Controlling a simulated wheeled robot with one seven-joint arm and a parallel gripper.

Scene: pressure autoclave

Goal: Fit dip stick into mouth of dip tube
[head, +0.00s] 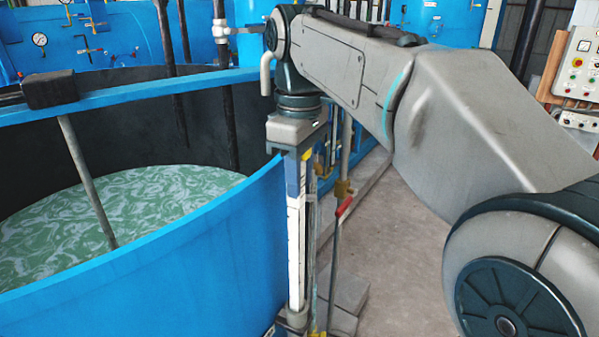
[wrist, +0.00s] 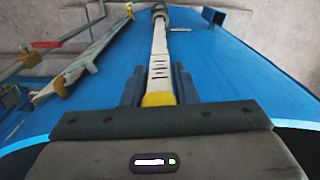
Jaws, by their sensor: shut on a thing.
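The dip stick (head: 294,235) is a long white strip with dark marks, hanging nearly upright beside the blue tank's outer wall. In the wrist view the dip stick (wrist: 160,55) runs away from me, with a yellow top end close to my palm. My gripper (head: 295,185) is shut on its upper end, and its dark blue fingers (wrist: 158,88) stand on either side of it. The grey collar at the mouth of the dip tube (head: 296,318) is at the stick's lower end, and it shows in the wrist view (wrist: 159,9). I cannot tell whether the tip is inside.
The open blue tank (head: 150,270) with green liquid is left of the stick. A red-handled valve pipe (head: 343,207) stands close on the right. A grey block (head: 345,292) lies on the floor, and the concrete floor (head: 400,260) beyond is clear. A control panel (head: 578,70) is far right.

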